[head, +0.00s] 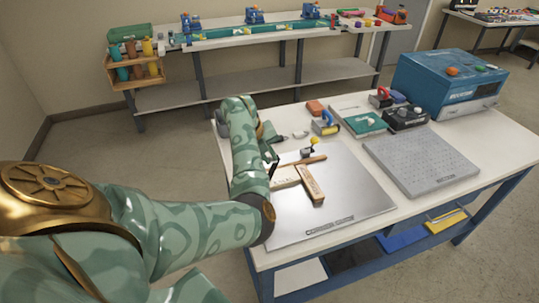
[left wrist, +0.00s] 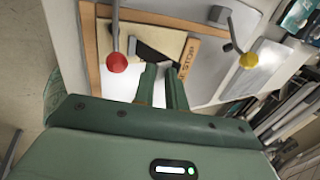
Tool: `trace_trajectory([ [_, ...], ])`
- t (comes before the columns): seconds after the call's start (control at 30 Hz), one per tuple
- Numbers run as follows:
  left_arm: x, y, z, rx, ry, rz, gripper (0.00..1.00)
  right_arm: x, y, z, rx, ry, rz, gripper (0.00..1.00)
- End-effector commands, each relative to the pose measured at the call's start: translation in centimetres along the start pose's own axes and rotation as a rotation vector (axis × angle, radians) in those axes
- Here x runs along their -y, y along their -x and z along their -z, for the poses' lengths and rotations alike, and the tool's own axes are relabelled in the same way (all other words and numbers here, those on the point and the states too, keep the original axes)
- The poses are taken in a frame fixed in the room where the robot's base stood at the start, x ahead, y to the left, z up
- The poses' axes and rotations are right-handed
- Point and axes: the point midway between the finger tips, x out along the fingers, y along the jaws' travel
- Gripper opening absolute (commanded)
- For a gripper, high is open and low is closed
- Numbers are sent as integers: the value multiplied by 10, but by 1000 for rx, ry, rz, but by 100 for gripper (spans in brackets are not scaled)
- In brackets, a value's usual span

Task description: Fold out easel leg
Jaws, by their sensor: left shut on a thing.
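The small wooden easel shows as light wooden pieces (head: 311,182) with dark lettering on a grey metal plate (head: 340,205). In the left wrist view its wooden board (left wrist: 185,58) lies right beyond my fingers, beside a dark triangular gap. My left gripper (head: 270,165) is low over the plate at the easel's left side. In the left wrist view its two fingers (left wrist: 163,72) are close together at the easel, shut on what looks like its leg. The fingertips hide most of the held part. My right gripper is not in view.
A perforated grey plate (head: 422,160) and a blue machine (head: 447,82) stand to the right on the white table (head: 355,128). Small tools and a green box (head: 363,121) lie behind the easel. A red knob (left wrist: 117,62) and yellow knob (left wrist: 249,60) flank my fingers.

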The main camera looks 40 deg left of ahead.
Motion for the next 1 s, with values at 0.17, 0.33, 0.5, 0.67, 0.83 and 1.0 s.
trace_trajectory([
  [0.17, -18, -14, 6, -19, 10, -40, 19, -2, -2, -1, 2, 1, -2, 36],
  [0.33, -17, -13, 6, -19, 10, -39, 27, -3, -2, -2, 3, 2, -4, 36],
  [0.5, -17, -13, 6, -18, 11, -39, 27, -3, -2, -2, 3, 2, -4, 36],
  [0.67, -17, -12, 6, -18, 11, -39, 27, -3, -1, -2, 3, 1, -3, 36],
  [0.83, -16, 6, 5, -16, 10, -38, 27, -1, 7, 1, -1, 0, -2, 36],
  [1.0, -10, 53, 4, -8, 10, -30, 27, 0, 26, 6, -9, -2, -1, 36],
])
